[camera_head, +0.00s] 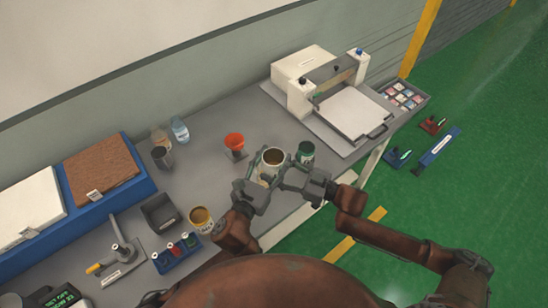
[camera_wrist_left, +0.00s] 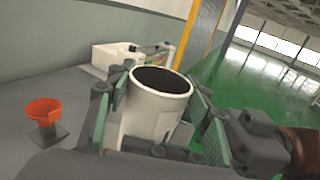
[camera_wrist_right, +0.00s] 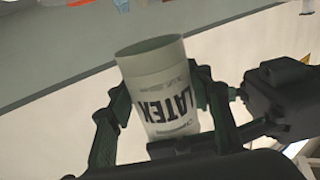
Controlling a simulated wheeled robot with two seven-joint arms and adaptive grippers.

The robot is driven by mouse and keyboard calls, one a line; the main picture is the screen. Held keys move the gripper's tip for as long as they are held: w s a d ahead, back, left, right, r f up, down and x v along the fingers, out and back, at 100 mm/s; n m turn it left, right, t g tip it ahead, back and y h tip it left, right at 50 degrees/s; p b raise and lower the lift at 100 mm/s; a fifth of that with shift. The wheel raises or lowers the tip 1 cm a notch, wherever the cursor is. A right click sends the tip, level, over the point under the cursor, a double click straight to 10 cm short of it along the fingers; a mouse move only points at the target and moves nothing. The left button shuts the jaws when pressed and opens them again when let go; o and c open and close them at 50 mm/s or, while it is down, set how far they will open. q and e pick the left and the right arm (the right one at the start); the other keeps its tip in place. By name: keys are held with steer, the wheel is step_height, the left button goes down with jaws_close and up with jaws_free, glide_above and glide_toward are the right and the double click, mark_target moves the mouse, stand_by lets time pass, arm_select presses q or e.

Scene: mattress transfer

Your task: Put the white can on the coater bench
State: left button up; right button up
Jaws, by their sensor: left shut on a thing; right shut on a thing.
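The white can (camera_head: 273,157) is open-topped and upright near the front edge of the grey bench (camera_head: 205,180). It also shows in the left wrist view (camera_wrist_left: 155,115), and in the right wrist view (camera_wrist_right: 158,85) with LATEX lettering, inverted there. My left gripper (camera_head: 256,182) is shut on it from the left front. My right gripper (camera_head: 293,170) is shut on it from the right. The fingers and wrists hide the can's lower part, so I cannot tell whether it touches the bench. The white coater machine (camera_head: 305,65) stands on the bench at the back right.
An orange funnel on a stand (camera_head: 235,142) is to the left. A yellow-topped can (camera_head: 201,218) and bottle rack (camera_head: 178,252) stand further left. Bench surface between funnel and coater is clear.

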arm_select(q)
steer(key=shift+s+d, duration=0.1)
steer(key=shift+d, duration=0.05)
steer(key=c, duration=0.6)
steer(key=shift+c, duration=0.2)
arm_select(e)
steer(key=o, duration=1.6)
steer(key=shift+c, duration=0.2)
